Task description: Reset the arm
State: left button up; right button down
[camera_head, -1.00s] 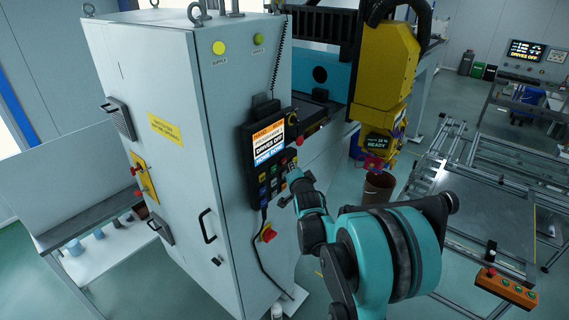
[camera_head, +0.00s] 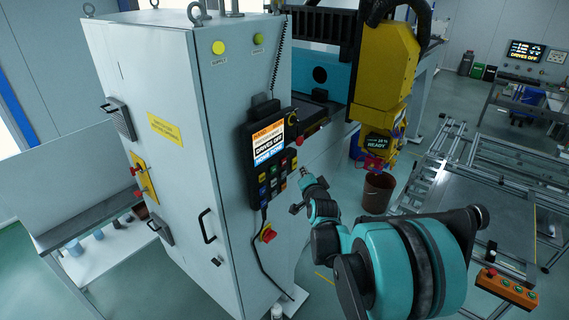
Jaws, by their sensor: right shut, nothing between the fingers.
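My right arm comes in from the lower right, teal and dark grey. Its gripper (camera_head: 304,171) is small in the view, shut and empty. It points at the teach panel (camera_head: 265,150) on the cabinet's side and is apart from its buttons, a little to their right. The panel's screen (camera_head: 268,143) has an orange band and reads "DRIVES OFF" and "HOME ROBOT". Coloured buttons (camera_head: 272,182) sit below the screen. A yellow industrial arm (camera_head: 388,65) hangs at the back right, with a small display reading "READY". My left gripper is not in view.
The grey cabinet (camera_head: 180,60) fills the left, with a red switch (camera_head: 267,234) and a hanging cable. A brown bin (camera_head: 377,193) stands below the yellow arm. An orange button box (camera_head: 507,288) is at the lower right. Open floor lies between cabinet and frame.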

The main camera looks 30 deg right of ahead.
jog(key=shift+a, duration=0.1)
jog(key=s+a+f+n+g+y+b, duration=0.1)
jog(key=s+a+f+n+y+b, duration=0.1)
jog(key=s+a+f+n+b, duration=0.45)
jog(key=s+a+f+n+g+y+b, duration=0.1)
jog(key=s+a+f+g+y+b, duration=0.2)
jog(key=a, duration=0.6)
jog(key=s+a+f+n+g+b, duration=0.1)
jog(key=s+a+f+n+b, duration=0.3)
jog(key=s+f, duration=0.4)
jog(key=s+a+f+n+g+b, duration=0.2)
jog(key=s+a+f+n+b, duration=0.2)
jog(key=s+f, duration=0.5)
jog(key=s+a+b, duration=0.2)
jog(key=a, duration=0.1)
jog(key=shift+y, duration=0.4)
jog(key=shift+s+n, duration=0.1)
jog(key=shift+n, duration=0.15)
